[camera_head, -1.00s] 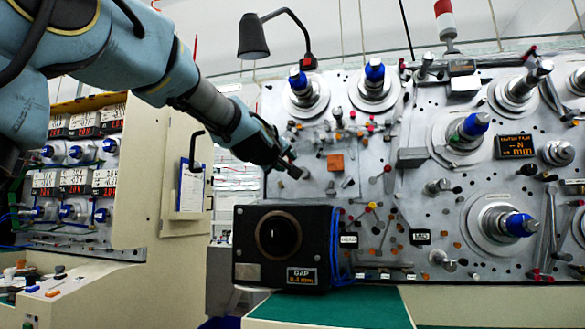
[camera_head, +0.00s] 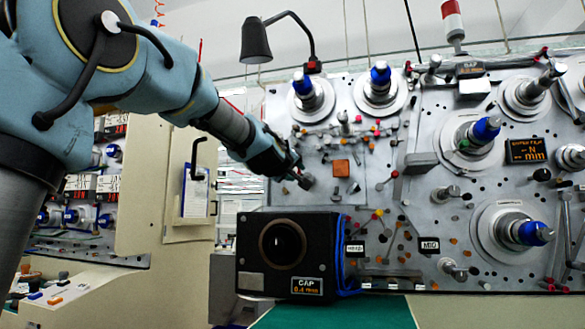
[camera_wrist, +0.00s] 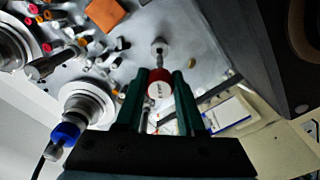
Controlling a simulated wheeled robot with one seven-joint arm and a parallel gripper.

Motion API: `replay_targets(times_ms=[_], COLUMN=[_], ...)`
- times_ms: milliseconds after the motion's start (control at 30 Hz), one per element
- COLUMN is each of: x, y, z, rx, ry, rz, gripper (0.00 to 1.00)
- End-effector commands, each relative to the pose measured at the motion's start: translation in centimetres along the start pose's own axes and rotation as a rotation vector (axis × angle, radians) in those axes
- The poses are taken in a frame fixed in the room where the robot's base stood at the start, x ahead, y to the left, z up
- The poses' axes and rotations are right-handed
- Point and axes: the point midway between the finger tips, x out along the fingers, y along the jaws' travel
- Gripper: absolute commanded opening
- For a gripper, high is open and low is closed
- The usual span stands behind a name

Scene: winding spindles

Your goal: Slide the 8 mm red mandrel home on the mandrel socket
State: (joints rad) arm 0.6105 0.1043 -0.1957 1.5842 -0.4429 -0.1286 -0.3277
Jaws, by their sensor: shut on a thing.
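The red mandrel (camera_wrist: 160,80) shows in the wrist view as a short red piece with a pale, marked end face. My gripper (camera_wrist: 160,92) is shut on it, with one dark green finger on each side. Directly beyond it in the picture is a small grey round fitting with a stub (camera_wrist: 160,50), which looks like the mandrel socket. The mandrel overlaps the stub's near end, so I cannot tell whether they touch. In the head view my gripper (camera_head: 290,170) is close to the panel, at a grey cylindrical piece (camera_head: 305,182). The red mandrel is hard to make out there.
A black gauge box (camera_head: 288,255) stands below my gripper on a green mat (camera_head: 335,312). Blue-tipped spindles (camera_head: 308,88) and an orange block (camera_head: 341,168) are on the panel (camera_head: 410,110). A black lamp (camera_head: 256,40) hangs above my forearm.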

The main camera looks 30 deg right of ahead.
Motion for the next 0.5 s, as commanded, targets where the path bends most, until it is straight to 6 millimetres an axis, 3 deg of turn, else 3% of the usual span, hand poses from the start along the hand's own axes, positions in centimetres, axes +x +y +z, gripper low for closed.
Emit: replay_targets(times_ms=[233,500], x=[1.9,2.5], y=[0.1,0.1], z=[-0.1,0.0], rx=[0.000,0.001], ry=[0.000,0.001], rz=[0.001,0.001], gripper=[0.00,0.00])
